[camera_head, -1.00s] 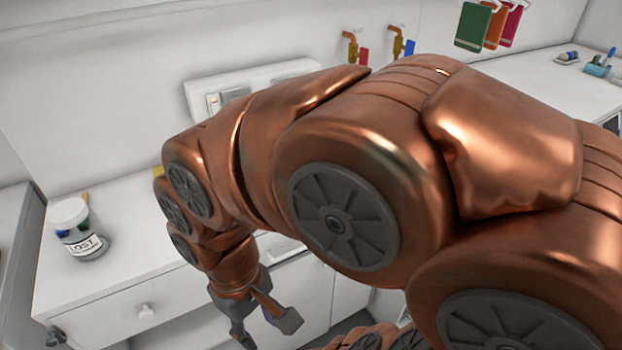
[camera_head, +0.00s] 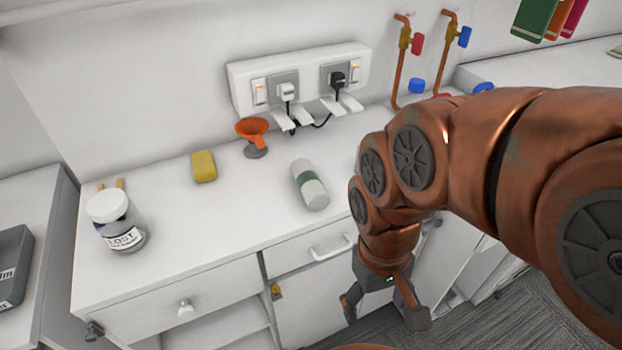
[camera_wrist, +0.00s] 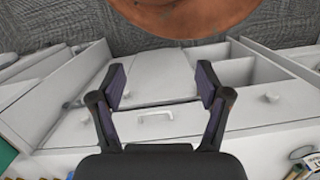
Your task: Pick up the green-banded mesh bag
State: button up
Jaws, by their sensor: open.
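The green-banded mesh bag (camera_head: 317,195) looks like a pale grey, rounded cylinder with a green band around its middle. It lies on the white counter, near the front edge above a drawer handle, in the head view. My gripper (camera_head: 383,315) is open and empty, pointing down in front of the cabinet. It is below counter height, to the right of the bag and apart from it. In the wrist view my gripper (camera_wrist: 161,84) has its fingers spread before white drawer fronts. I cannot make out the bag there.
On the counter (camera_head: 250,215) stand a lidded jar (camera_head: 120,222), a yellow sponge (camera_head: 203,166) and an orange funnel (camera_head: 253,130). A socket panel (camera_head: 300,85) with plugs and cords is on the wall behind. A grey tray (camera_head: 12,265) is at left. Counter around the bag is clear.

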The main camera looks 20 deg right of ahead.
aim_at(309, 184)
jog(key=z, duration=2.4)
jog(key=k, duration=1.95)
jog(key=u, duration=1.65)
jog(key=i, duration=0.95)
